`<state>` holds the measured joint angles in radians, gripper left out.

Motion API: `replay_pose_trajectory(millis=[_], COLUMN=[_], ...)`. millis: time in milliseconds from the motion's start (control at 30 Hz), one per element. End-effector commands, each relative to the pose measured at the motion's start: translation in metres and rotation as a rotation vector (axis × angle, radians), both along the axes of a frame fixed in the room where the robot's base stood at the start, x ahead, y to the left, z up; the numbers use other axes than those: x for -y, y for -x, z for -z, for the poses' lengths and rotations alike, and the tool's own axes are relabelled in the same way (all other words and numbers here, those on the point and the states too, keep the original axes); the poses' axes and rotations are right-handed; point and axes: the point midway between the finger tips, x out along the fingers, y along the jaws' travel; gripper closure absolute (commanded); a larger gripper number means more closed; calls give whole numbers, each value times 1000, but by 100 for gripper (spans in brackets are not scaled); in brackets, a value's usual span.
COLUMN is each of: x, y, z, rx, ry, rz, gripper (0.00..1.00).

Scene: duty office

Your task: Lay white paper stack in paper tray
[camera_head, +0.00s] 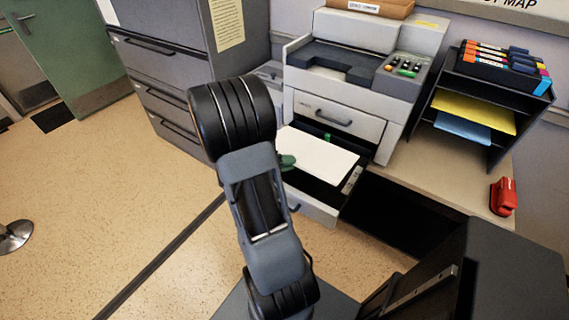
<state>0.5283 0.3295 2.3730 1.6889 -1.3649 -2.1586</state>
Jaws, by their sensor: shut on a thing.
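A white paper stack (319,158) lies flat over the pulled-out paper tray (317,207) of the grey printer (343,80). The tray's dark inside shows in front of the paper and at its right. I cannot tell whether the paper touches the tray floor or is held above it. My gripper (287,161) is at the paper's left edge and shut on it. Only a green fingertip shows; my arm hides the rest.
A grey filing cabinet (165,75) stands at the left. Right of the printer, a black organizer (455,100) holds yellow and blue paper. A red stapler (503,197) lies on the desk (435,165). The floor at the left is mostly clear.

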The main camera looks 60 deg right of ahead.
Motion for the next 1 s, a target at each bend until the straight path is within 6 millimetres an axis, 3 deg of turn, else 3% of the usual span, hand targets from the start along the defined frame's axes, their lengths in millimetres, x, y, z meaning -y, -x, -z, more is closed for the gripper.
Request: replay_pose_trajectory(millis=[467, 1000], x=[34, 44], y=[0, 0], z=[12, 38], rx=[5, 2], ry=[-185, -185], rz=[1, -2], gripper=[100, 100])
